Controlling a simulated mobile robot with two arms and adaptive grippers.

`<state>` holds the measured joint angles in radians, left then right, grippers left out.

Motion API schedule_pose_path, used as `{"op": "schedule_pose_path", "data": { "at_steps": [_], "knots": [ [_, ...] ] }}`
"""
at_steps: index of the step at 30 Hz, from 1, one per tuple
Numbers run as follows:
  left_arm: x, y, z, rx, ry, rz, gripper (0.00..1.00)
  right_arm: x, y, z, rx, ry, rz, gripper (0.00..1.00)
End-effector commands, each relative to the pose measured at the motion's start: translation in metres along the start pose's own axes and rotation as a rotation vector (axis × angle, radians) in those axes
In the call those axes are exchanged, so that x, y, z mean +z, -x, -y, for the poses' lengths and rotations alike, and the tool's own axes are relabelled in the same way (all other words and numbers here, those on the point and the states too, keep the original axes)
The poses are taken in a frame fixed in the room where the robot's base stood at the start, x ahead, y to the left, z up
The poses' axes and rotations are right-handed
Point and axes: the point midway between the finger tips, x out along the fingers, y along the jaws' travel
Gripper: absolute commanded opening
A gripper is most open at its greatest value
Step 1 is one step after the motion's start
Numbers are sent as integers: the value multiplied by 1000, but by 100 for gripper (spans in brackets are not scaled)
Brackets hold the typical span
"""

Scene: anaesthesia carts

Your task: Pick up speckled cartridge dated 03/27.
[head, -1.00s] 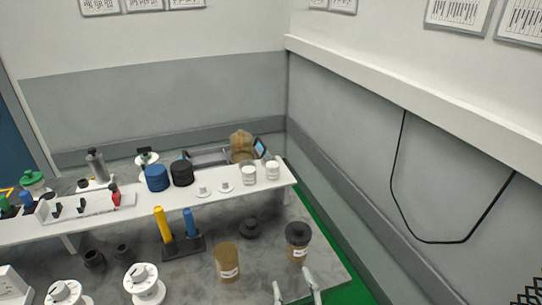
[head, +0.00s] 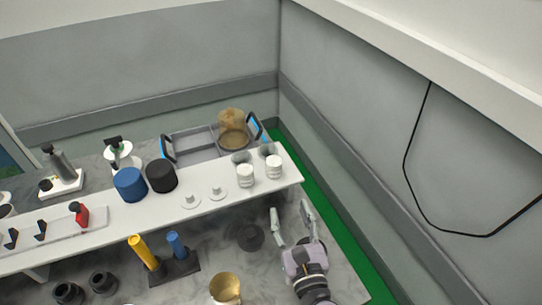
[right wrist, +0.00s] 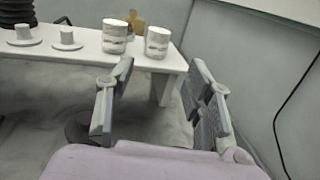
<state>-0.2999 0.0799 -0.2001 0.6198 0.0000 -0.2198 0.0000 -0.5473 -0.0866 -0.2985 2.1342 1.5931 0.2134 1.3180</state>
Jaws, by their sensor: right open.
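Two pale, short, labelled cylinders stand upright side by side near the right end of the white shelf: a left one (head: 245,174) and a right one (head: 273,167). In the right wrist view the left one (right wrist: 114,37) and right one (right wrist: 157,42) look mottled, with bands too small to read, so I cannot tell which is dated 03/27. My right gripper (head: 291,212) is open and empty, in front of the shelf's right end and apart from both cylinders. In the right wrist view, its spread fingers (right wrist: 157,88) are below and in front of them. My left gripper is out of view.
The white shelf (head: 110,228) carries a blue cylinder (head: 130,184), a black one (head: 162,176) and two small white knobbed discs. An amber jar (head: 225,288) and a yellow-and-blue tube stand (head: 176,268) are below. A wall is close on the right.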

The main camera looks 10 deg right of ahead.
Motion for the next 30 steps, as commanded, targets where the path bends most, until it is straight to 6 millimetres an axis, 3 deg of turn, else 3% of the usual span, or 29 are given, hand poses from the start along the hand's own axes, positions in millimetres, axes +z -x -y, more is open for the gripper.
{"op": "schedule_pose_path", "data": {
  "at_steps": [8, 16, 26, 30],
  "knots": [
    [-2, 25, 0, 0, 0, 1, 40, 7, -48, 0, -1, 2, 4, 48],
    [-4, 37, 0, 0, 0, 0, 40, 5, -99, 0, -1, 0, 3, 48],
    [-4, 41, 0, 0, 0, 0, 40, 3, -126, -1, 0, 1, 2, 48],
    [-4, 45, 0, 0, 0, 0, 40, 5, -146, -2, 0, 1, 3, 48]
  ]
}}
